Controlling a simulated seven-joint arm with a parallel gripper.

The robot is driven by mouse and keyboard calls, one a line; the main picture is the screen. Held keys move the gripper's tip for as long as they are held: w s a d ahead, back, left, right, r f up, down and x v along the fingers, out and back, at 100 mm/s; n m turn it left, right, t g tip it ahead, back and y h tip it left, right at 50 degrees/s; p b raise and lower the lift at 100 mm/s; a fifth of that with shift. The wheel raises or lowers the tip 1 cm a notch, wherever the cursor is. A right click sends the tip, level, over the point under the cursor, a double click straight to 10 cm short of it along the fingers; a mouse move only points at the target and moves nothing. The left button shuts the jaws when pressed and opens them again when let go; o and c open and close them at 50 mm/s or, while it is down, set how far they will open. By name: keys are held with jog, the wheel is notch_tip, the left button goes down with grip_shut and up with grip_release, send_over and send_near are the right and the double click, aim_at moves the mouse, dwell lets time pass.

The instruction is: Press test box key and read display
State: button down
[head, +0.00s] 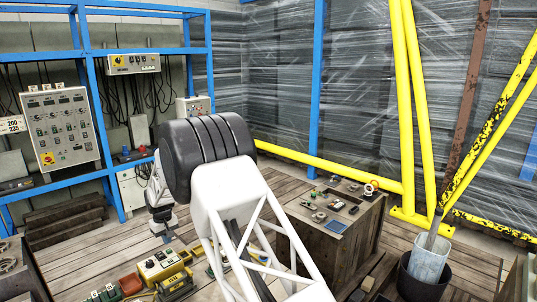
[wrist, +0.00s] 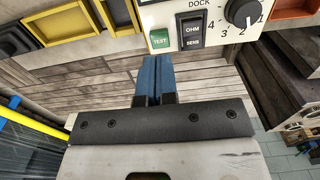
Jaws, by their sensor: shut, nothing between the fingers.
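In the wrist view the cream panel of the test box (wrist: 214,40) fills the top. It carries a green key marked TEST (wrist: 160,40), a black rocker switch (wrist: 191,29) marked OHM, and a black dial (wrist: 243,12) with numbers. My gripper (wrist: 152,62) has blue fingertips that are shut together and empty. They sit just below the green key in the picture; I cannot tell whether they touch it. No display shows in the wrist view. In the head view a yellow-sided box with a cream panel (head: 158,263) appears to be the test box; its display is unreadable.
A yellow-edged tray (wrist: 60,20) and an orange tray (wrist: 288,12) flank the box in the wrist view. A wooden crate (head: 350,245) with small parts on top stands right of my arm. A blue rack (head: 92,75) with control panels stands at the back left.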

jog(key=shift+r, duration=1.5)
jog(key=shift+d+r, duration=0.3)
jog(key=s+d+r+m, duration=0.1)
jog(key=s+d+r, duration=0.2)
jog(key=d+r, duration=0.5)
jog(key=s+d+r+m, duration=0.1)
jog(key=s+d+r, duration=0.1)
jog(key=d+r, duration=0.65)
jog(key=s+d+r+m, duration=0.1)
jog(key=s+d+r, duration=0.25)
jog(key=d, duration=0.25)
jog(key=s+d+r+t, duration=0.1)
jog(key=s+d+r, duration=0.1)
jog(key=s+d, duration=0.3)
jog(key=s+d+r+m, duration=0.1)
jog(key=s+d+r, duration=0.2)
jog(key=d, duration=0.5)
jog(key=s+d+r+m+t, duration=0.1)
jog(key=s+d+r+m, duration=0.25)
jog(key=s+d, duration=1.25)
jog(key=s+d+f+m, duration=0.1)
jog(key=s+d+f, duration=0.1)
jog(key=s, duration=0.9)
jog(key=s+d+f, duration=0.2)
jog(key=s+d, duration=0.2)
jog(key=s, duration=0.7)
jog(key=shift+s+d+f+m+t, duration=0.15)
jog(key=shift+d+f+m+t, duration=0.1)
jog(key=shift+m+t, duration=0.1)
